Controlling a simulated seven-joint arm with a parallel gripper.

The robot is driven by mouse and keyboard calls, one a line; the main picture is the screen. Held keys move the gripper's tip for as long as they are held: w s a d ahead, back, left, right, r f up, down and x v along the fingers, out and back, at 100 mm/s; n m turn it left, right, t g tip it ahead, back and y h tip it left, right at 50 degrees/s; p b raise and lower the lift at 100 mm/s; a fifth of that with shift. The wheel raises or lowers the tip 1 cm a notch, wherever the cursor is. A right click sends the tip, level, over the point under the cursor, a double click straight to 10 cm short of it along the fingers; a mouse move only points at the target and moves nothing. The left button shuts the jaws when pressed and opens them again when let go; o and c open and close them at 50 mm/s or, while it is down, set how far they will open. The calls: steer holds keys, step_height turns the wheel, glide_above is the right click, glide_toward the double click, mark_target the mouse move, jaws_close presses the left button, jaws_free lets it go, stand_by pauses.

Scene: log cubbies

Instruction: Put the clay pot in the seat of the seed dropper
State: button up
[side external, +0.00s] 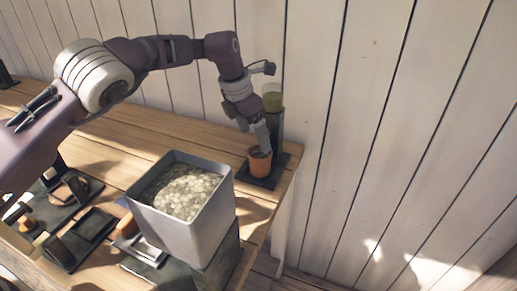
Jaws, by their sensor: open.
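The clay pot (260,164) is a small orange-brown pot at the right end of the table. It stands upright over the dark base of the seed dropper (272,178). The seed dropper has a dark upright column with a greenish clear container (272,95) on top, behind the pot. My gripper (262,149) points down at the pot's rim, with its fingertips at or just inside the mouth. The jaws are open. The fingers partly hide the pot's inside, and I cannot see exactly how the pot sits in the seat.
A grey square bin (185,235) filled with pale pebbles stands on a dark block in front. Dark trays (80,238) and small tools lie at the lower left. A plank wall (400,120) rises behind. The table's right edge is close to the seed dropper.

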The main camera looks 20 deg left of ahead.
steer(key=v, duration=0.4)
steer(key=shift+r, duration=0.1)
steer(key=s+a+r+m+t+h, duration=0.1)
steer(key=s+a+r+m, duration=0.45)
steer(key=s+r, duration=0.25)
steer(key=s+a+r+m, duration=0.5)
steer(key=s+a+r, duration=0.1)
steer(key=s+r, duration=0.2)
steer(key=s+a+f+m+t+y, duration=0.1)
steer(key=s+f+m, duration=0.1)
steer(key=s+m, duration=0.7)
steer(key=s+a+f+m+t+y, duration=0.1)
steer(key=s+a+f+m, duration=0.1)
steer(key=s+m, duration=0.7)
steer(key=s+f, duration=0.1)
steer(key=s, duration=0.6)
steer(key=shift+s+a+f+m+y, duration=0.2)
steer(key=shift+s+a+m+y, duration=0.1)
steer(key=shift+s+m+y, duration=0.1)
